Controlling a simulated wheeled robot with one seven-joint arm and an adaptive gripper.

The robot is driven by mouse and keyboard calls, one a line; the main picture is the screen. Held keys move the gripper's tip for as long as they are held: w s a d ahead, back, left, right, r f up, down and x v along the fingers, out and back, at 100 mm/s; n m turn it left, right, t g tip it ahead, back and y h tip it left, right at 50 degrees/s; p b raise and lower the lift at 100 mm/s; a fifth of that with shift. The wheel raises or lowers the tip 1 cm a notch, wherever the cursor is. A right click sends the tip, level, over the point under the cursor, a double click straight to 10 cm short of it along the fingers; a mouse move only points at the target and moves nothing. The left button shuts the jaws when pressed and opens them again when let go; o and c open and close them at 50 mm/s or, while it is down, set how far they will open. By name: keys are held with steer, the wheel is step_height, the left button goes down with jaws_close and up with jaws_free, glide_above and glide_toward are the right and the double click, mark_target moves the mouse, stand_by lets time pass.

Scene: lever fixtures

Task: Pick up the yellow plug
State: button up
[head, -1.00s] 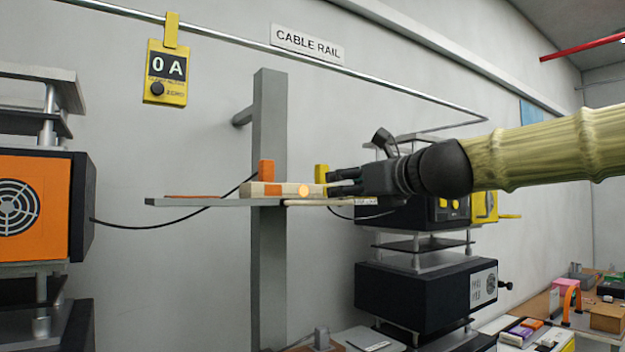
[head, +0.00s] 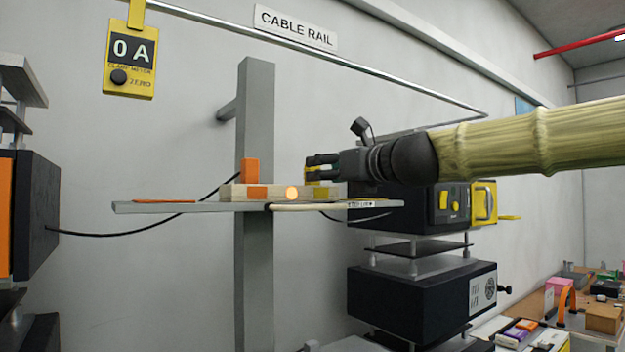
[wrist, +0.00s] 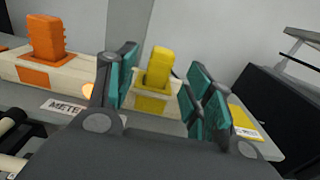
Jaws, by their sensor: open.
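The yellow plug (wrist: 158,68) stands upright in the yellow-marked end of a pale block on the shelf. In the wrist view it shows between the two teal-padded fingers of my gripper (wrist: 158,92), with a gap on each side. In the head view my gripper (head: 309,168) is at the plug's height, over the right end of the block, and its dark fingers hide most of the plug. The gripper is open and empty.
An orange plug (head: 250,171) stands at the left of the pale block (head: 229,191), beside a glowing orange light (head: 292,193). The grey shelf (head: 135,208) is fixed to a grey post (head: 254,110). A black device (head: 405,205) stands at the right.

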mark_target(315, 168)
steer(key=shift+r, duration=0.25)
steer(key=shift+w+a+r+p, duration=0.1)
steer(key=shift+a+r+p, duration=0.1)
steer(key=shift+p, duration=0.3)
steer(key=shift+f+p+x, duration=0.2)
steer(key=shift+p+x, duration=0.85)
steer(key=shift+x, duration=1.1)
